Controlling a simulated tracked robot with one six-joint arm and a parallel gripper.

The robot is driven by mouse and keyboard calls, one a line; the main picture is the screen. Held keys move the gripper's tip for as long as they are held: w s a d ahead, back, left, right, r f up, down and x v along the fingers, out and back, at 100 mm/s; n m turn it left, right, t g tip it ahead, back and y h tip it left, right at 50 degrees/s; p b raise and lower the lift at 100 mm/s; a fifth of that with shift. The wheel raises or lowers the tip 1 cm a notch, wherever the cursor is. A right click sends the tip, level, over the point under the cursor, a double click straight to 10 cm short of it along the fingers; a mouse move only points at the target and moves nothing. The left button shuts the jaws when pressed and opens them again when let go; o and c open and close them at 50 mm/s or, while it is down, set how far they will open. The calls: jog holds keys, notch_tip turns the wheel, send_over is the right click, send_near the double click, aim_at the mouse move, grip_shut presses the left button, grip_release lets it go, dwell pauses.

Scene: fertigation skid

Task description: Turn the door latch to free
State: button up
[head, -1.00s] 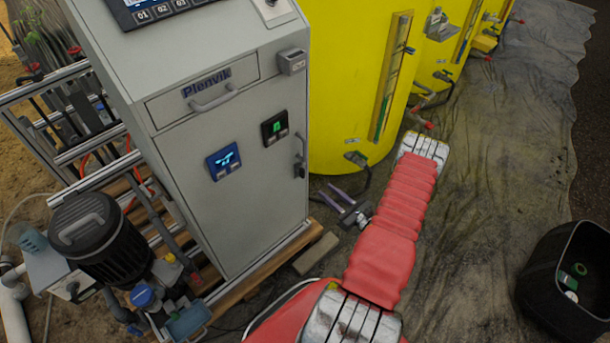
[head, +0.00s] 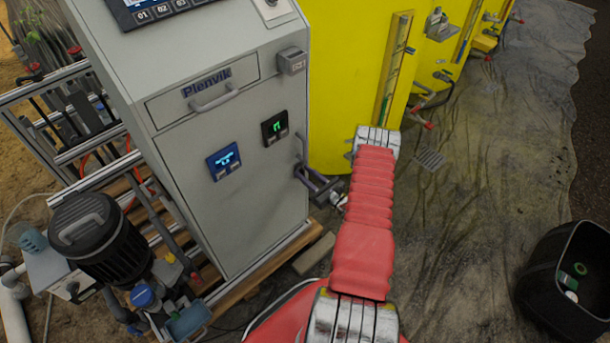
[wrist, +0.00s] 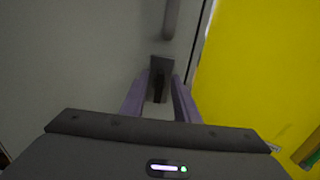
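The door latch is a small dark grey block (wrist: 161,66) on the cabinet door (wrist: 80,60) near its edge, below a grey bar handle (wrist: 172,18). A dark narrow part hangs down from the block. My gripper (wrist: 160,84) has its two purple fingers apart, one on each side of that narrow part; whether they touch it I cannot tell. In the head view my gripper (head: 309,178) is at the door's right edge, just below the bar handle (head: 299,148), and its fingers hide most of the latch there.
The grey Plenvik cabinet (head: 220,150) stands on a wooden pallet (head: 255,262). A yellow tank (head: 345,70) stands close to the right of the door edge. A black bin (head: 545,290) is at the lower right. The wet floor between is mostly clear.

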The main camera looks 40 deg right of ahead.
jog(key=shift+c, duration=0.4)
grip_shut()
jog(key=shift+a, duration=0.15)
